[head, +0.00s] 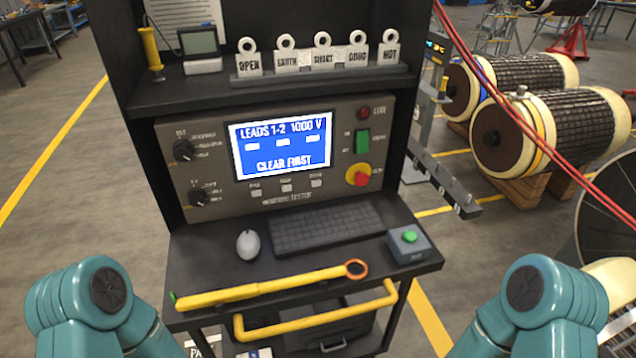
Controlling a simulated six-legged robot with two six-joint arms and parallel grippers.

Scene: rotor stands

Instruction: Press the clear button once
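Below the screen is a row of three small pale buttons: left (257,193), middle (287,187) and right (317,183). Their labels are too small to read, so I cannot tell which is the clear button. My teal arm links show at the lower left and lower right. Both grippers are out of view, and nothing of mine touches the panel.
The shelf below holds a mouse (248,245), a keyboard (327,230), a yellow rod with an orange ring (260,291) and a box with a green button (410,237). A red emergency knob (359,176) sits on the panel's right. Red cables (530,118) hang at right.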

